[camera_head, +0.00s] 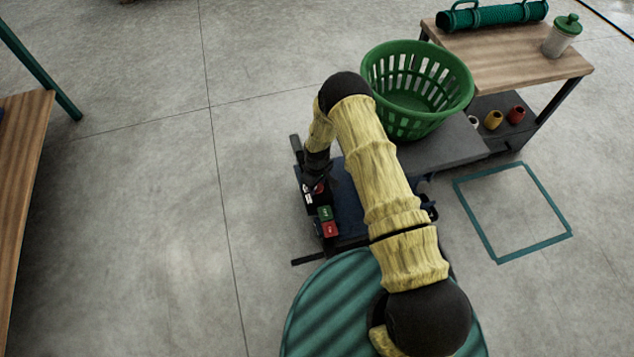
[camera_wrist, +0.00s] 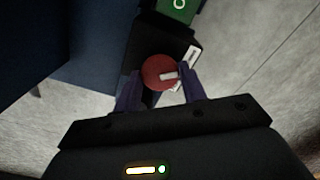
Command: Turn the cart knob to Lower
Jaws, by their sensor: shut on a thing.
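The cart knob (camera_wrist: 153,66) is a red disc with a white pointer bar, on a black panel in the wrist view. The bar points to the right in that view. A white label (camera_wrist: 192,55) lies just beyond the knob on that side; its words are too small to read. My gripper (camera_wrist: 160,82) has its two dark fingers on either side of the knob and is shut on it. In the head view my gripper (camera_head: 317,183) reaches down to the control panel (camera_head: 309,198) on the cart's left side, and mostly hides the knob.
A green button (camera_head: 325,213) and a red button (camera_head: 330,229) sit close to the knob. A green basket (camera_head: 405,122) stands on the cart's dark platform (camera_head: 455,146). A wooden table (camera_head: 490,62) is at back right; another wooden top (camera_head: 25,170) is at left. Floor left of the cart is clear.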

